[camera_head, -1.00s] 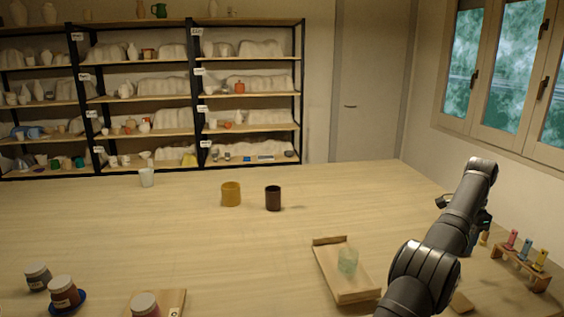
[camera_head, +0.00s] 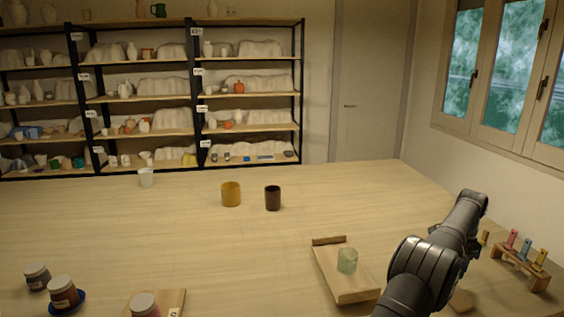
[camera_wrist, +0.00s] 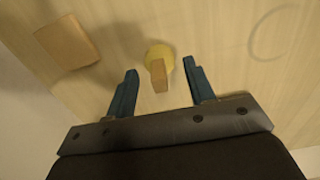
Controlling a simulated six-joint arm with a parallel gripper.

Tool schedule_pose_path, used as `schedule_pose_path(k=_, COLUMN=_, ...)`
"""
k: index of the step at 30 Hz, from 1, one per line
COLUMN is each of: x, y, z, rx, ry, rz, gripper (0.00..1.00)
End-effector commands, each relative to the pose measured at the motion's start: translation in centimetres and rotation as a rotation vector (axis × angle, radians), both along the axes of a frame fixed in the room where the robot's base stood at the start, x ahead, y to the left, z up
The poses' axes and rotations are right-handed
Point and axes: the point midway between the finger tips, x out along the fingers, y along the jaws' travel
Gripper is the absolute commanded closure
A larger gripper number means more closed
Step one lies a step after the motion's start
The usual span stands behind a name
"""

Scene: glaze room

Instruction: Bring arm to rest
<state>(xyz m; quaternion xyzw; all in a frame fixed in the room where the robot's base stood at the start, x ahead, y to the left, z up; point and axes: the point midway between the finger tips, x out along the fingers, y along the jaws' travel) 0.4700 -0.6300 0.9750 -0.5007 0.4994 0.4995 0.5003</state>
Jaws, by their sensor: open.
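My gripper (camera_wrist: 160,68) is open, its two blue fingers apart in the wrist view. A yellow round piece with a wooden handle (camera_wrist: 158,76) shows between and just beyond the fingertips, with a gap on each side. It seems to stand on the table, handle toward my gripper. In the head view my arm reaches over the right side of the table and bends down; my fingers are hidden behind it there. A small tan piece (camera_head: 484,238), perhaps the same handled thing, shows beside my wrist.
A rack (camera_head: 520,266) of coloured pieces stands at right. A wooden block (camera_wrist: 67,42) is near my gripper. An ochre cup (camera_head: 231,194) and dark cup (camera_head: 273,198) stand mid-table.

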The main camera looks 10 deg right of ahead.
Motion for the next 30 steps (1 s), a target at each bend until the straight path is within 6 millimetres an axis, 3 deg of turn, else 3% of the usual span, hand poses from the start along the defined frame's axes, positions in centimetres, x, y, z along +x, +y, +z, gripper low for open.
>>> schedule_pose_path(k=3, x=0.0, y=0.0, z=2.5, rx=-0.002, ry=-0.001, rz=0.0, gripper=0.51)
schedule_pose_path(k=24, x=-12.0, y=-1.2, z=9.5, rx=0.0, ry=0.0, rz=-0.003, gripper=0.51)
schedule_pose_path(k=30, x=-12.3, y=1.2, z=9.6, rx=0.002, ry=0.002, rz=-0.009, gripper=0.51)
